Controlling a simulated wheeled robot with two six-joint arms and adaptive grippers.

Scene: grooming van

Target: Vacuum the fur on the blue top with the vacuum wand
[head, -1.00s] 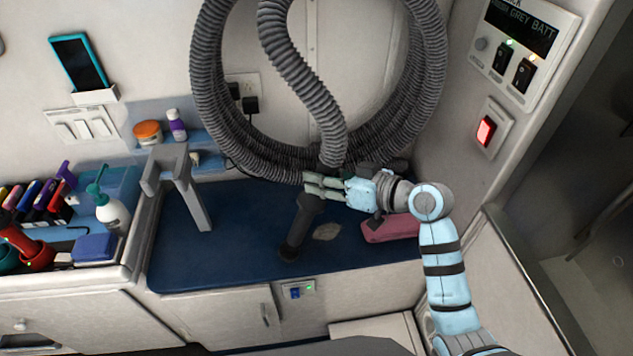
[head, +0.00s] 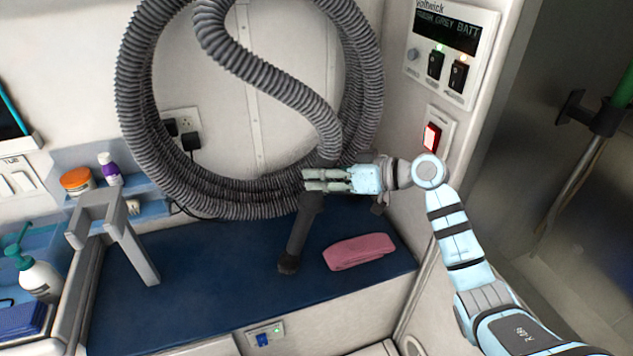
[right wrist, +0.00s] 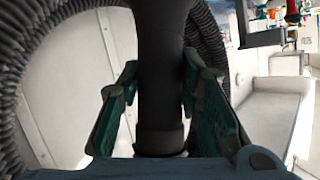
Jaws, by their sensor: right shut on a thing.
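The vacuum wand (head: 303,228) is a dark grey tube joined at its upper end to a ribbed grey hose. My right gripper (head: 308,180) is shut around the wand near its upper end. In the right wrist view the black wand (right wrist: 162,75) runs between the two green finger pads. The wand is tilted, and its nozzle (head: 288,264) is low at the blue top (head: 200,275); whether it touches cannot be told. I see no fur on the visible part of the blue top. My left gripper is out of view.
A folded pink towel (head: 358,252) lies right of the nozzle. A grey stand (head: 130,235) rises at the left of the top. The coiled hose (head: 150,110) hangs on the wall behind. A pump bottle (head: 38,275) and small jars are farther left. The top's left-middle area is clear.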

